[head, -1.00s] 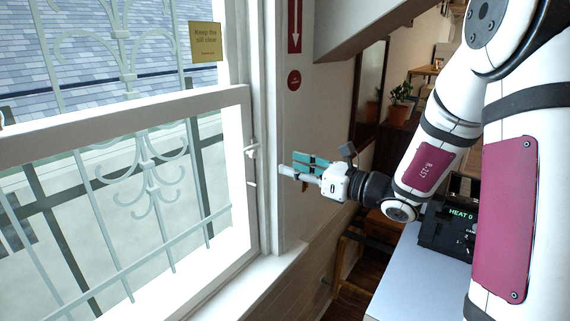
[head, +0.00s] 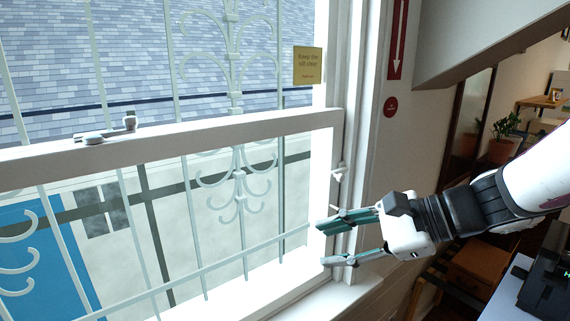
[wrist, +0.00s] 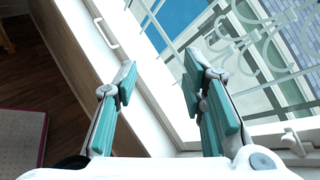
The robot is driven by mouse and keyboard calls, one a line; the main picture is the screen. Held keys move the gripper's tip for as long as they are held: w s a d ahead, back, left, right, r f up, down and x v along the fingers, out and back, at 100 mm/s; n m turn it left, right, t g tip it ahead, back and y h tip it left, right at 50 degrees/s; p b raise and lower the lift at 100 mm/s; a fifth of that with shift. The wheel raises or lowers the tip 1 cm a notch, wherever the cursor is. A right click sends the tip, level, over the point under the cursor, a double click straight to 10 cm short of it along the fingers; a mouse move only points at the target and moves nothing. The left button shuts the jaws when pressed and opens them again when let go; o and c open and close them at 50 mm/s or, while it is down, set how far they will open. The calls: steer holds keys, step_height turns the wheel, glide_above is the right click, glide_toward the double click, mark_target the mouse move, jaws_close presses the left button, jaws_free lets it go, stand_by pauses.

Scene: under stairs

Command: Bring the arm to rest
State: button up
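My gripper (head: 335,243) is in front of the right side of the window frame in the head view, pointing left, with its arm coming in from the right. Its teal-padded fingers are spread apart with nothing between them. In the wrist view my gripper (wrist: 158,95) also shows open and empty, over the white sill and lower window frame. I cannot tell whether a finger touches the frame.
The sash window (head: 180,140) has a scrolled metal grille behind it and a latch (head: 105,132) on its rail. A yellow sign (head: 308,65) hangs at upper right. A potted plant (head: 502,140) stands farther back. A white pull handle (wrist: 106,33) shows in the wrist view.

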steer(key=s+d+f+n+g+h, duration=0.1)
steer(key=s+f+n+g+h, duration=0.1)
steer(key=s+n+h, duration=0.5)
steer(key=s+d+r+n+t+h, duration=0.2)
steer(key=s+d+n+h, duration=0.2)
steer(key=s+d+n, duration=0.4)
steer(key=shift+d+t, duration=0.3)
steer(key=shift+d, duration=0.45)
steer(key=shift+r, duration=0.1)
